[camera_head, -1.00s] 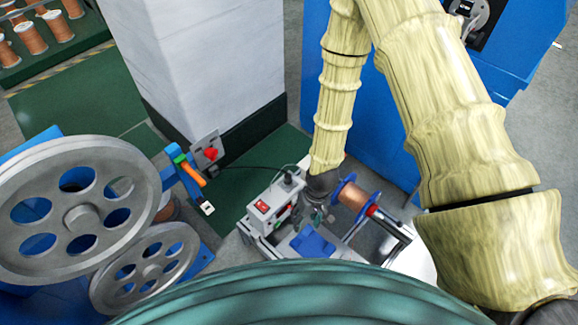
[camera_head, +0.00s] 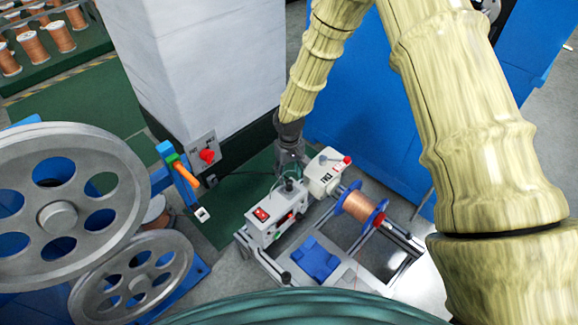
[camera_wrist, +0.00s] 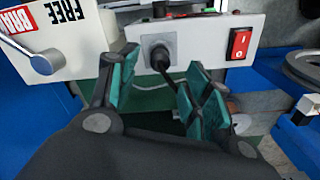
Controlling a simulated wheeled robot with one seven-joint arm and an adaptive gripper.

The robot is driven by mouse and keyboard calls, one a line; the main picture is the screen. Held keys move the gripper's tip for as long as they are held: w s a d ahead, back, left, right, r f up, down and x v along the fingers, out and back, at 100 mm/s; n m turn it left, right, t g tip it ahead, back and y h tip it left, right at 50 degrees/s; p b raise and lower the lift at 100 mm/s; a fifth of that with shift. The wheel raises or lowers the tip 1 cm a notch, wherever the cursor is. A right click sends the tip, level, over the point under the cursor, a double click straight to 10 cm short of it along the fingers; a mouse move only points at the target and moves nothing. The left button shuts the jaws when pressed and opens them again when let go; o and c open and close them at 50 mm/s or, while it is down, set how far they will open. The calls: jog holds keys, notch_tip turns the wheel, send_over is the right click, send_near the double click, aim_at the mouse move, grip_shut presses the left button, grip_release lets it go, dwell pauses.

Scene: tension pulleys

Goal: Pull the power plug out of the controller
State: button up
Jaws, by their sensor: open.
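The controller (camera_head: 268,218) is a white box with a red switch on the bench frame in the head view. In the wrist view its panel (camera_wrist: 205,45) shows a red rocker switch and a grey socket plate. The dark power plug (camera_wrist: 158,56) sits in that socket, and its black cable bends down to the right. My gripper (camera_wrist: 162,64) is open, with one teal finger on each side of the plug. I cannot tell whether either finger touches it. In the head view my gripper (camera_head: 289,165) is behind the controller, which partly hides its fingertips. The plug is not clear there.
A second white box (camera_head: 325,175) with a red knob stands right of the controller, near a copper spool (camera_head: 360,207). A wall switch (camera_head: 206,156) is on the white pillar (camera_head: 215,70). Large pulleys (camera_head: 60,215) stand at left. A blue cabinet is at the back right.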

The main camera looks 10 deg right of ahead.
aim_at(289, 181)
jog(key=shift+f+b, duration=0.3)
jog(key=shift+f, duration=2.7)
grip_shut()
